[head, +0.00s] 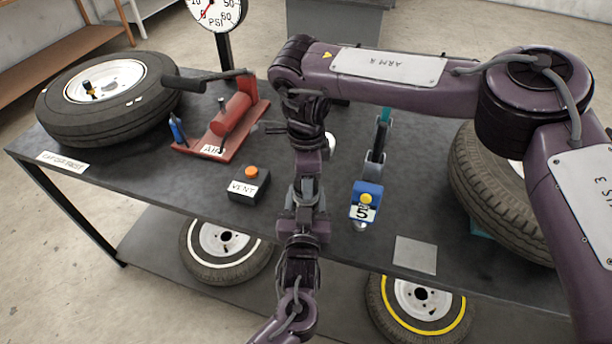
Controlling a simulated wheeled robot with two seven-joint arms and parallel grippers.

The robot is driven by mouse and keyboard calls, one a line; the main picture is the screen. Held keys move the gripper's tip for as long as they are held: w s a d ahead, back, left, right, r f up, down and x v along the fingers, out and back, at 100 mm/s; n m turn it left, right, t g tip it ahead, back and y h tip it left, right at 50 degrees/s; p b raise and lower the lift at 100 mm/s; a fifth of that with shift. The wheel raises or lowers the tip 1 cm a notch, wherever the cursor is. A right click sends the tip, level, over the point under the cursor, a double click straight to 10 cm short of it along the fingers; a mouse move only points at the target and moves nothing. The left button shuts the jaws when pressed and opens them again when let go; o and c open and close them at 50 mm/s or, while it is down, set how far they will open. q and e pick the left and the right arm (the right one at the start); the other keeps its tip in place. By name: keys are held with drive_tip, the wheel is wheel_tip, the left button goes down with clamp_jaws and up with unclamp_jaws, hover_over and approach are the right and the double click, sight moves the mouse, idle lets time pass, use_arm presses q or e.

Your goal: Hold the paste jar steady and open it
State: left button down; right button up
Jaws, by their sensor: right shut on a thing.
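My right arm reaches in from the right, and its hand points down over the middle of the table. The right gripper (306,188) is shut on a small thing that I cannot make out. My left arm comes up from the bottom edge, and its gripper (304,212) meets the right one, nearly face to face. The left jaws are too dark and overlapped to tell open from shut. No paste jar can be picked out clearly; the hands may hide it. A small white thing (331,142) shows partly behind my right wrist.
On the dark table (200,185) are a tyre (70,118), a red air pump (228,122), a VENT box (249,186), a blue device marked 5 (364,204) and a grey plate (415,255). Another tyre (485,185) stands right. A pressure gauge (216,10) rises behind.

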drive_tip(key=shift+r, duration=0.2)
drive_tip(key=shift+r, duration=0.9)
drive_tip(key=shift+r, duration=0.1)
drive_tip(key=shift+r, duration=1.95)
use_arm(q)
drive_tip(key=c, duration=0.5)
unclamp_jaws()
drive_tip(key=shift+s, duration=0.15)
use_arm(e)
drive_tip(key=shift+f, duration=0.1)
